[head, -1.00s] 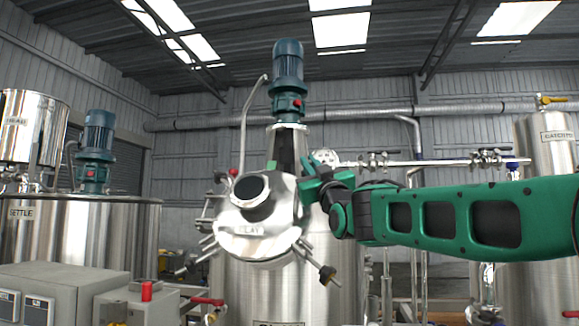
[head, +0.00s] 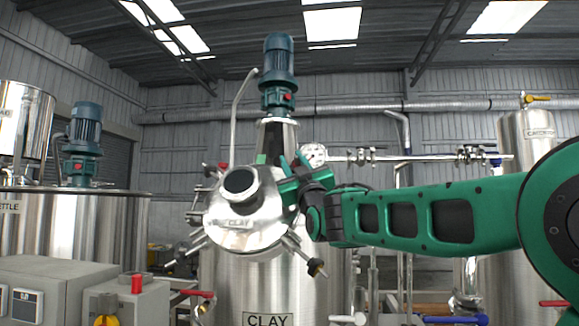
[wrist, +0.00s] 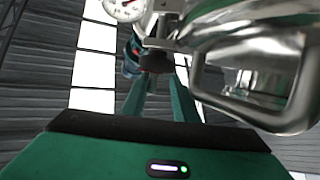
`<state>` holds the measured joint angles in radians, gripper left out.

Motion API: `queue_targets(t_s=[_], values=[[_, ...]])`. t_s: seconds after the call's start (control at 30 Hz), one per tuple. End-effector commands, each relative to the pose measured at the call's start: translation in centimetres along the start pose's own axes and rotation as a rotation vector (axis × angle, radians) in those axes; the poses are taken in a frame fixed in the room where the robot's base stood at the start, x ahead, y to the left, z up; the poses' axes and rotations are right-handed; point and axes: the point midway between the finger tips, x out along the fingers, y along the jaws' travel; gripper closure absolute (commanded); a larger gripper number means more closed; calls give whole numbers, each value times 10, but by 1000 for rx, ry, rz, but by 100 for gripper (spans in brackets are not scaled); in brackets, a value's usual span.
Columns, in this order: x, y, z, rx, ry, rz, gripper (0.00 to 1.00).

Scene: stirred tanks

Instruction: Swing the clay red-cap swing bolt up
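The clay tank (head: 275,291) stands in the middle of the head view, with a tilted steel lid (head: 243,222) marked CLAY and a dark round port. A small red cap (head: 223,166) shows at the lid's upper left. A swing bolt with a dark knob (head: 316,267) sticks out at lower right; others stick out at lower left. My gripper (head: 287,176) is at the lid's upper right, left of the gauge. In the wrist view my gripper (wrist: 160,88) is open, its green fingers apart. A dark knob (wrist: 157,60) shows at the fingertips; contact is unclear.
A pressure gauge (head: 313,156) and a horizontal pipe with valves (head: 400,157) are close behind my gripper. A motor (head: 278,65) stands above the tank. A grey control box (head: 58,288) and red-handled valve (head: 203,294) are in front at left. The kettle (head: 75,240) is further left.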

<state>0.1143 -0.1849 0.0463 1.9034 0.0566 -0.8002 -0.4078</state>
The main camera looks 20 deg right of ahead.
Motion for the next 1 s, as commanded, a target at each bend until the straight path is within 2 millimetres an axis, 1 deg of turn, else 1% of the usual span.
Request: queue_targets(t_s=[0.03,0.33,0.47,0.57,0.8,0.9,1.0], values=[[0,2,5,-4,-9,3,73],[-1,4,3,-4,-6,6,73],[-9,4,2,-4,-5,6,73],[-23,4,2,-4,-4,6,73],[-68,2,2,-4,-3,5,73],[-84,2,2,-3,-3,4,73],[-96,1,2,-2,-1,5,73]])
